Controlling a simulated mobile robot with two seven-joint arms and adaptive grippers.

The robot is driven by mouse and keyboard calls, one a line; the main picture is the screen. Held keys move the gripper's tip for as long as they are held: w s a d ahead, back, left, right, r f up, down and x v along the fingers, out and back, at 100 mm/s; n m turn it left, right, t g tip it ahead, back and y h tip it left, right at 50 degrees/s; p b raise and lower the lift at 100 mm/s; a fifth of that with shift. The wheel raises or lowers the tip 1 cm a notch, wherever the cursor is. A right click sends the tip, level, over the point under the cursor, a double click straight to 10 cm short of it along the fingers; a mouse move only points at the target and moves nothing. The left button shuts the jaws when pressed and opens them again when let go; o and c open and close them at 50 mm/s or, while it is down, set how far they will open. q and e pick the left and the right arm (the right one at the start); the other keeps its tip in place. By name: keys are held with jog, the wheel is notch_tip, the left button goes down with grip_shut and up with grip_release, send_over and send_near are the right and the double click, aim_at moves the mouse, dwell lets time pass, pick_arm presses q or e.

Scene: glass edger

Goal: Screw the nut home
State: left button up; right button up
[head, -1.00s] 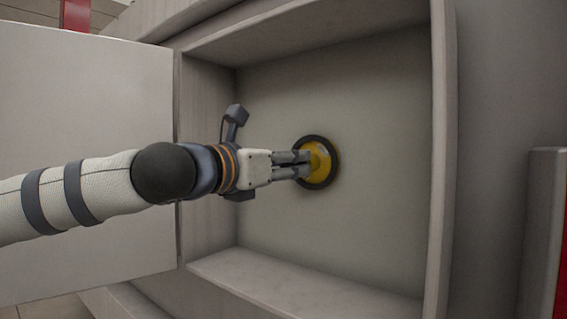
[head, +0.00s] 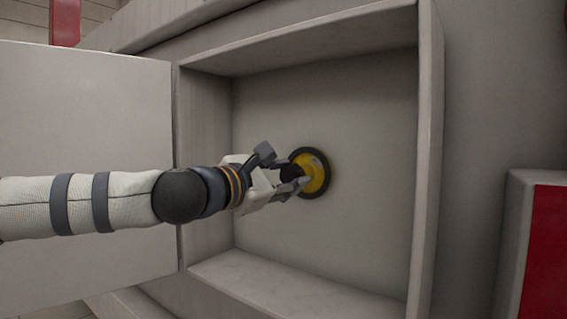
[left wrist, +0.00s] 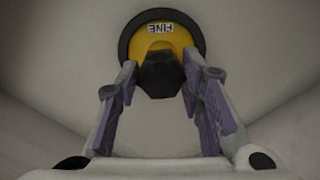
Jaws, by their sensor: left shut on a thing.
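A black nut (left wrist: 160,75) sits at the centre of a yellow wheel (left wrist: 178,41) with a dark rim. The wheel's label reads "FINE", upside down in the left wrist view. In the head view the wheel (head: 317,177) is at the back wall of an open cabinet, and the nut (head: 291,172) shows dark and partly covered. My left gripper (head: 292,178) is shut on the nut, with a finger on each side of it, as the left wrist view also shows (left wrist: 160,80). The threads are hidden. My right gripper is not in view.
The cabinet's frame (head: 428,150) surrounds the wheel, with a ledge (head: 285,287) below. An open door panel (head: 85,110) lies to the left, behind my left arm. A grey box with a red face (head: 545,250) stands outside at lower right.

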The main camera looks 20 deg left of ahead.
pick_arm(q)
jog(key=m+p, duration=0.1)
jog(key=m, duration=0.3)
jog(key=r+m+p, duration=0.1)
jog(key=m, duration=0.4)
jog(key=m+p, duration=0.1)
jog(key=m, duration=0.3)
jog(key=shift+s+r+m+p, duration=0.2)
jog(key=shift+r+m+p, duration=0.1)
jog(key=shift+p, duration=0.1)
jog(key=m, duration=0.3)
jog(key=f+m, duration=0.1)
jog(key=m, duration=0.1)
jog(key=shift+w+a, duration=0.2)
jog(key=shift+w, duration=0.05)
jog(key=o, duration=1.4)
jog(key=shift+a, duration=0.15)
jog(key=shift+f, duration=0.15)
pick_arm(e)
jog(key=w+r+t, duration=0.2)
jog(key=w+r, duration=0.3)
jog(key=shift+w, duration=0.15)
pick_arm(q)
jog(key=shift+d+f, duration=0.1)
jog(key=shift+d, duration=0.1)
jog(key=shift+c, duration=1.3)
